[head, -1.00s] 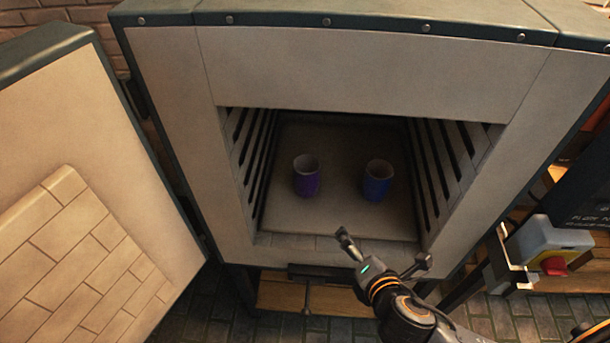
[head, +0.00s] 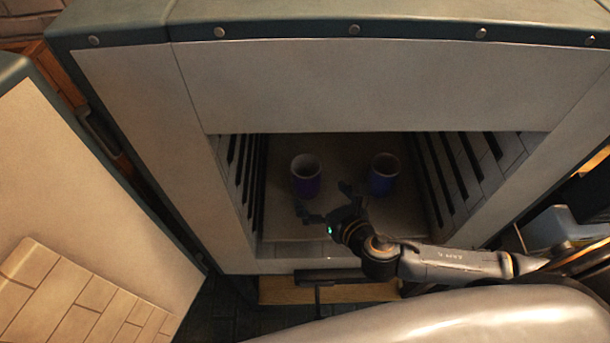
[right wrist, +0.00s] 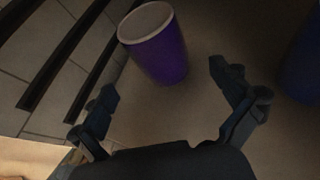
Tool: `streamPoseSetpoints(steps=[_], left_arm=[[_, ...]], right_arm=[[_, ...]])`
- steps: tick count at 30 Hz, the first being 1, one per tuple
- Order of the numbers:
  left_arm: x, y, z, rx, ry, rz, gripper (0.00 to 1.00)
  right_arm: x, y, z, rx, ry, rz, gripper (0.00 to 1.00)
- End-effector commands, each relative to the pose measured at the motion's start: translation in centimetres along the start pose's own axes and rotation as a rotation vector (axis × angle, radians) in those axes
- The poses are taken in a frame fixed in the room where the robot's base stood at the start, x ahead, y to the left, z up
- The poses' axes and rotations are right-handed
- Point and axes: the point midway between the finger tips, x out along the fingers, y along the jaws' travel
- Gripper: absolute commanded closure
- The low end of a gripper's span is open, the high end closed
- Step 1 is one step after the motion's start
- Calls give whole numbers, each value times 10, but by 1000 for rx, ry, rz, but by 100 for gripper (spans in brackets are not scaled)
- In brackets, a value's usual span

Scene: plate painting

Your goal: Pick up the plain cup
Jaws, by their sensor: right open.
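A purple cup (head: 306,184) with a pale rim stands upright on the kiln floor, left of centre. In the right wrist view the purple cup (right wrist: 161,54) stands just beyond and between my open fingertips, not touching them. A blue cup (head: 382,180) with a pale rim stands upright to its right. Part of the blue cup (right wrist: 302,58) shows at the right edge of the wrist view. I see no pattern on either cup, so I cannot tell which is the plain one. My right gripper (head: 322,200) is open and empty in front of the purple cup.
The kiln chamber has slotted side walls (head: 463,165) and a flat floor (head: 345,227). The open kiln door (head: 75,200) stands at the left. The floor between the cups is clear.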

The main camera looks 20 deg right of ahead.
Motion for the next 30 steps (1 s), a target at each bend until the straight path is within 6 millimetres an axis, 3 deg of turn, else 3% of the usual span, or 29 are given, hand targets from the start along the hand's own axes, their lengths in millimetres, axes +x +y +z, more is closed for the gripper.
streamPoseSetpoints(steps=[5,13,18,27,28,30], left_arm=[[-2,2,8,0,-11,2,60],[-5,-2,-21,1,32,-2,60],[-6,0,-24,0,37,0,60],[-6,1,-13,0,20,2,60],[-6,1,-12,0,18,2,60],[-6,2,-11,0,15,2,60]], right_arm=[[23,0,1,1,-1,0,0],[49,-1,-1,2,-1,-1,0],[72,-2,-2,1,-1,-1,0],[78,-2,-4,2,1,0,0],[78,-2,-4,2,1,0,2],[78,-2,-4,2,1,0,16]])
